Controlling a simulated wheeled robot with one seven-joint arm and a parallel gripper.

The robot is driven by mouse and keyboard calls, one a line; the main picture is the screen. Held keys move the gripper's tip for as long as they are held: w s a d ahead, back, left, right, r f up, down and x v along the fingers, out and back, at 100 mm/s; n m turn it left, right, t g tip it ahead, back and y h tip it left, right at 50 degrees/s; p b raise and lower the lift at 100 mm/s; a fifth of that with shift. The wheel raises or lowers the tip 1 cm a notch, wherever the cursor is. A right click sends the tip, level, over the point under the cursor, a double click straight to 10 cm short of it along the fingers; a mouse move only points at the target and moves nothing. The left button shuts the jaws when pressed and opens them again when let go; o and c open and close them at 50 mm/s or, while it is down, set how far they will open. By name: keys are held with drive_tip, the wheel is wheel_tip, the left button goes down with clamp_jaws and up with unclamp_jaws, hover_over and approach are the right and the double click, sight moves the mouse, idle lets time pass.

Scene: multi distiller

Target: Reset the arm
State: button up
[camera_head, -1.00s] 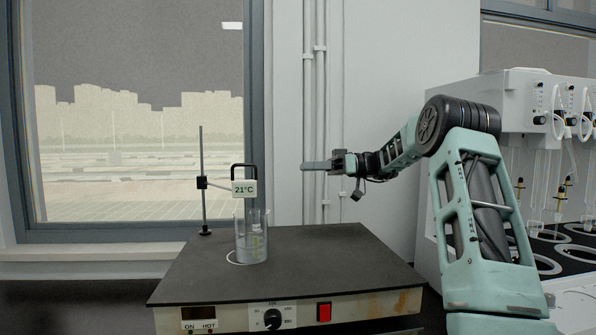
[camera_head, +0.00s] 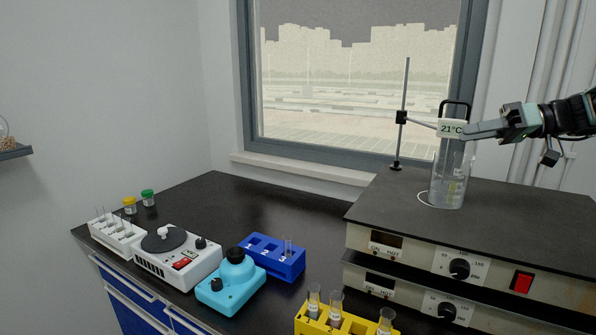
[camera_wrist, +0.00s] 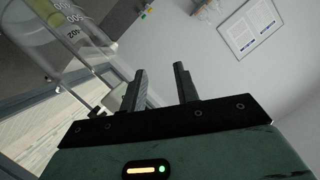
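My gripper (camera_head: 470,131) reaches in from the right in the head view, above the glass beaker (camera_head: 447,188) and beside the 21°C display. In the picture its tips meet the display's right edge; I cannot tell whether they touch. In the wrist view my gripper (camera_wrist: 161,72) has its two fingers apart with nothing between them. The beaker (camera_wrist: 62,40) shows at the upper left there, outside the fingers. In the head view it stands upright on the hot plate (camera_head: 530,225), with clear liquid in it.
A stand (camera_head: 401,125) with a rod holds the 21°C display (camera_head: 450,128). A blue rack (camera_head: 272,257), a yellow rack (camera_head: 345,325), a turquoise device (camera_head: 231,283) and a white device (camera_head: 178,258) stand on the dark bench.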

drive_tip(key=s+a+f+g+h, duration=0.2)
drive_tip(key=s+a+f, duration=0.25)
drive_tip(key=a, duration=0.35)
drive_tip(key=s+a+f+m+g+h+p, duration=0.1)
drive_tip(key=s+a+f+g+h, duration=0.15)
drive_tip(key=s+a, duration=0.45)
drive_tip(key=s+a+f+g+h, duration=0.2)
drive_tip(key=s+a+f+g, duration=0.15)
drive_tip(key=a, duration=0.65)
drive_tip(key=s+a+f+t+h, duration=0.1)
drive_tip(key=s+f+h, duration=0.2)
drive_tip(key=s, duration=0.7)
drive_tip(key=s+a+f+n+t+h+p, duration=0.1)
drive_tip(key=s+f+h, duration=0.3)
drive_tip(key=s, duration=0.6)
drive_tip(key=shift+a+f, duration=0.55)
drive_tip(key=shift+a, duration=0.05)
